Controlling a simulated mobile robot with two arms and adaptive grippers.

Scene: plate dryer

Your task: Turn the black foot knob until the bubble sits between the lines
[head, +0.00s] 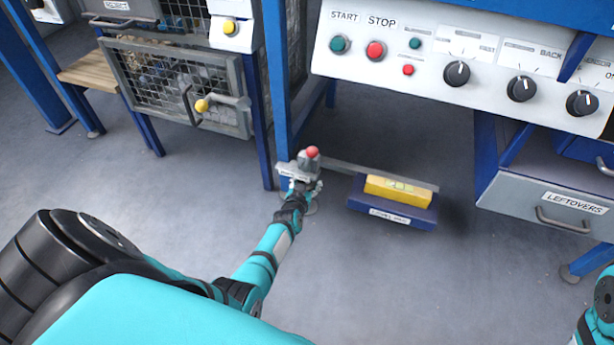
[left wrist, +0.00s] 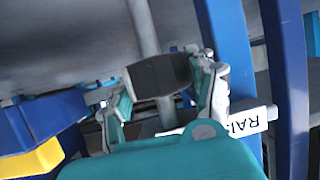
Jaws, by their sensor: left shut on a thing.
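The black foot knob (left wrist: 160,76) is a dark faceted piece on a grey rod in the left wrist view. My left gripper (left wrist: 166,92) is shut on it, with a finger on either side. In the head view my left gripper (head: 302,184) is low at the foot of a blue leg, and the knob is mostly hidden there. The yellow level (head: 398,192) lies on a blue ledge to the right of the gripper. Its vial shows as a small pale patch; the bubble and lines are too small to read. My right gripper is out of view.
A white label (left wrist: 252,121) with letters starting "RAI" is beside the gripper. A grey bar (head: 350,169) runs behind the level. A control panel (head: 460,60) overhangs above, with a LEFTOVERS drawer (head: 550,205) at right. The floor in front is clear.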

